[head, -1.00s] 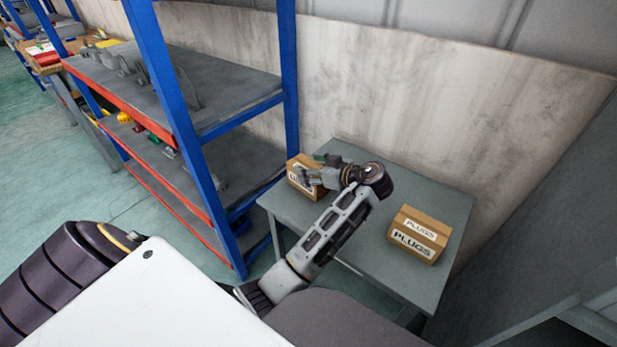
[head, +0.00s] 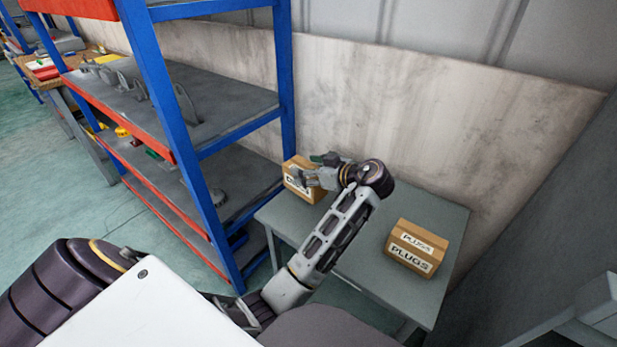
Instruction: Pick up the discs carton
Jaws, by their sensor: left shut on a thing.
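A brown carton (head: 291,178) with a white label is at the far left end of the grey table (head: 362,255). Its label is partly covered by my fingers, and I cannot read it. My left gripper (head: 312,173) is shut on this carton, with its fingers at the carton's right and upper side. The carton seems to be slightly above the tabletop, but the gap is hard to see. My right gripper is not in view.
A second brown carton (head: 417,248), marked PLUGS, stands on the right part of the table. A blue and orange shelf rack (head: 205,180) stands close at the left. A wall (head: 420,130) is behind the table. The tabletop between the cartons is bare.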

